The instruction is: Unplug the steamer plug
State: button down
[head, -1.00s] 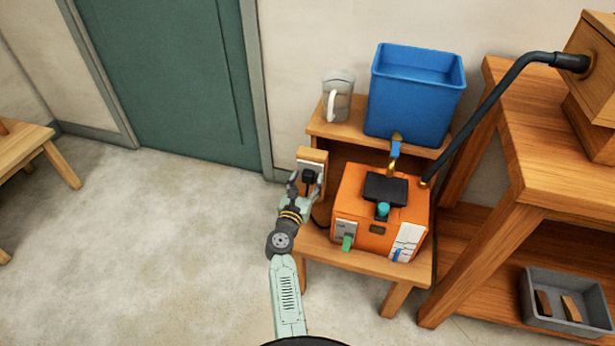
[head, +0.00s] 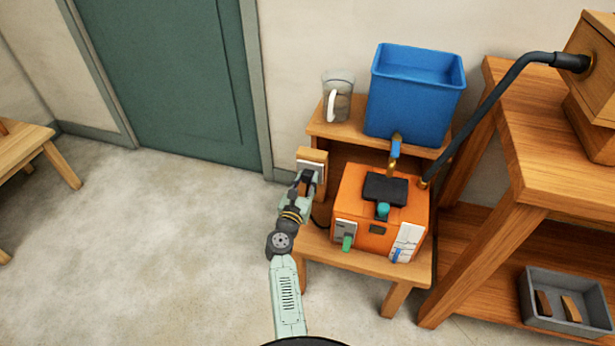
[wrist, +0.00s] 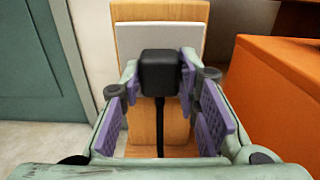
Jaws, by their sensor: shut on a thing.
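The black plug (wrist: 160,70) stands in front of a white socket plate (wrist: 178,35) on a wooden block (head: 312,154). Its black cord hangs straight down. My gripper (head: 305,184) is at the socket, its purple-padded fingers shut on the plug from both sides. The plug covers its own contact with the plate, so I cannot tell whether its pins are seated. The orange steamer (head: 362,226) sits on the low wooden stand right of my gripper; its side also fills the right of the wrist view (wrist: 285,85).
A blue tank (head: 415,98) and a clear jug (head: 337,96) stand on the shelf behind the steamer. A black hose (head: 480,108) runs from the steamer to a wooden box at right. A grey bin (head: 566,302) is lower right. The floor to the left is clear.

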jog(key=shift+s, duration=0.1)
jog(key=v, duration=0.7)
jog(key=shift+p, duration=0.45)
dwell(0.5)
jog(key=shift+a, duration=0.1)
dwell(0.3)
